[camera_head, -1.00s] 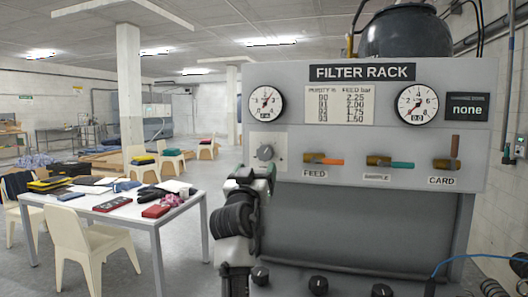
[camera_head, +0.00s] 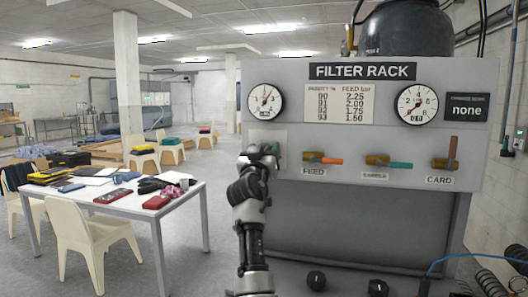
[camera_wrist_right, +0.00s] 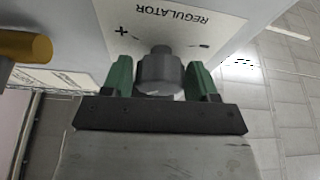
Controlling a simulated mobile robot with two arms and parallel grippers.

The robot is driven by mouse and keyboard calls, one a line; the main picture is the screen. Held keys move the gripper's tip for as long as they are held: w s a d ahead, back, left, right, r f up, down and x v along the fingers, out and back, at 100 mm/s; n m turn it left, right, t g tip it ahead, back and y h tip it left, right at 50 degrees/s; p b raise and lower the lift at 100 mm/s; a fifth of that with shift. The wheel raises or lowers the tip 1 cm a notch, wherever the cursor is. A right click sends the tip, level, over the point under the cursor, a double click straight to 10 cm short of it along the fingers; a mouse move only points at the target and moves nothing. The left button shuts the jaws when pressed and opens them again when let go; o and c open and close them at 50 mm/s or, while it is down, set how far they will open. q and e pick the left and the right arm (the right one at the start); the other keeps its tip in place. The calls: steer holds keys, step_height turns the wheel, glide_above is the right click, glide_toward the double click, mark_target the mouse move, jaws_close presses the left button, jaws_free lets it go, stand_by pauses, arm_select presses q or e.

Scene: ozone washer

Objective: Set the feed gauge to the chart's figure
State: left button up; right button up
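The regulator knob (camera_wrist_right: 158,72) is a grey knob on a plate marked REGULATOR, plus and minus. My right gripper (camera_wrist_right: 160,80) has its green fingers on either side of the knob; they look open, with contact not clear. In the head view my right gripper (camera_head: 262,152) hides the knob. The chart (camera_head: 339,104) pairs purity with feed in bar: 90 with 2.25, 91 with 2.00, then 1.75, and 93 with 1.50. A left dial (camera_head: 265,101) has its needle up and right; its label is too small to read. A right dial (camera_head: 417,104) also points up and right. My left gripper is out of view.
The FILTER RACK panel (camera_head: 220,150) carries an orange-tipped FEED valve (camera_head: 322,159), a teal-tipped valve (camera_head: 388,162) and a CARD lever (camera_head: 445,160). A display (camera_head: 466,107) reads "none". A cluttered white table (camera_head: 130,215) and chairs stand to the left.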

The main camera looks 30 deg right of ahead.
steer(key=c, duration=0.6)
steer(key=shift+r+n+t+y+p, duration=0.15)
steer(key=shift+n+t+y+p, duration=0.4)
steer(key=shift+n+p, duration=0.55)
steer(key=shift+c, duration=0.2)
steer(key=shift+n, duration=0.4)
steer(key=o, duration=0.9)
steer(key=b+v, duration=0.4)
steer(key=v, duration=0.7)
steer(key=shift+w, duration=0.1)
